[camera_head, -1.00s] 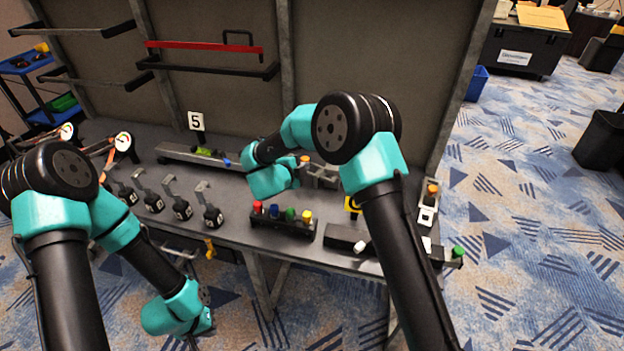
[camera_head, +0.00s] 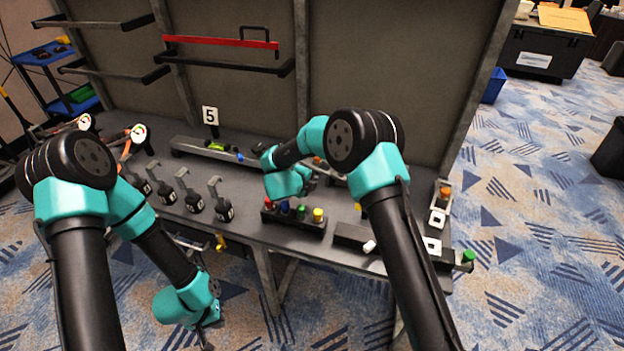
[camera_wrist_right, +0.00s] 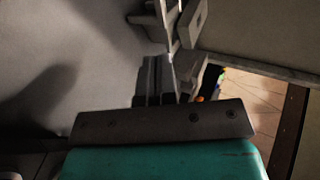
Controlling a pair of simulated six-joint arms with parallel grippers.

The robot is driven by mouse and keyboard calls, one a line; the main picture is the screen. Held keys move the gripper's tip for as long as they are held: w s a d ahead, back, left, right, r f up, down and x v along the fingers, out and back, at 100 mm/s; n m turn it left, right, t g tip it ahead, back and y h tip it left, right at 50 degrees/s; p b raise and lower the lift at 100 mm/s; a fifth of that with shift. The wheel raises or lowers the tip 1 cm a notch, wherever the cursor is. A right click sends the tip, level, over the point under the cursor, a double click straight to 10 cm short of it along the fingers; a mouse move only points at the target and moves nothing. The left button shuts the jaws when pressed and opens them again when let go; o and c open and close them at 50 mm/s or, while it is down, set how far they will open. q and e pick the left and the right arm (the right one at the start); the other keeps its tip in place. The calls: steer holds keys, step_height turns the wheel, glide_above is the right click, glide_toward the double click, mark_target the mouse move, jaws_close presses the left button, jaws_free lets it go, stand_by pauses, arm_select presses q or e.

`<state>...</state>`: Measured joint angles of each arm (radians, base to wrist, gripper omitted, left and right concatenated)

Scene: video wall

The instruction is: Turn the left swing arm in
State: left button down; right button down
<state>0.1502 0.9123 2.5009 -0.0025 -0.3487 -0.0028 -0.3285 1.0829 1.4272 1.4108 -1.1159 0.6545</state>
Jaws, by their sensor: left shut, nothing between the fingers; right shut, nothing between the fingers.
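Dark bar frames stick out from the upright back panel in the head view. The upper left frame (camera_head: 100,24) and the lower left frame (camera_head: 115,76) stand out from the panel; I cannot tell which is the left swing arm. My left gripper (camera_head: 206,342) hangs low in front of the bench, over the carpet, well below and apart from these frames. It is shut and empty. My right gripper (camera_head: 308,184) is above the bench, mostly hidden by its own wrist. In the right wrist view its fingers (camera_wrist_right: 172,62) are shut with nothing between them.
A red bar (camera_head: 220,41) sits above another dark frame (camera_head: 225,66). The bench holds several numbered levers (camera_head: 195,200), a button box (camera_head: 292,217), gauges (camera_head: 138,132) and a "5" sign (camera_head: 210,116). A blue cart (camera_head: 60,80) stands left. Carpet lies open at right.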

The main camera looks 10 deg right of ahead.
mark_target(329, 174)
steer(key=x, duration=0.8)
steer(key=shift+w+d, duration=0.35)
steer(key=shift+d, duration=0.35)
steer(key=shift+w+d, duration=0.35)
steer(key=shift+d, duration=0.35)
steer(key=shift+s+a+r, duration=0.3)
steer(key=shift+s+r, duration=0.05)
steer(key=shift+s, duration=0.05)
steer(key=s+a+r, duration=0.3)
steer(key=s+r, duration=0.1)
steer(key=s, duration=0.3)
steer(key=shift+r, duration=0.2)
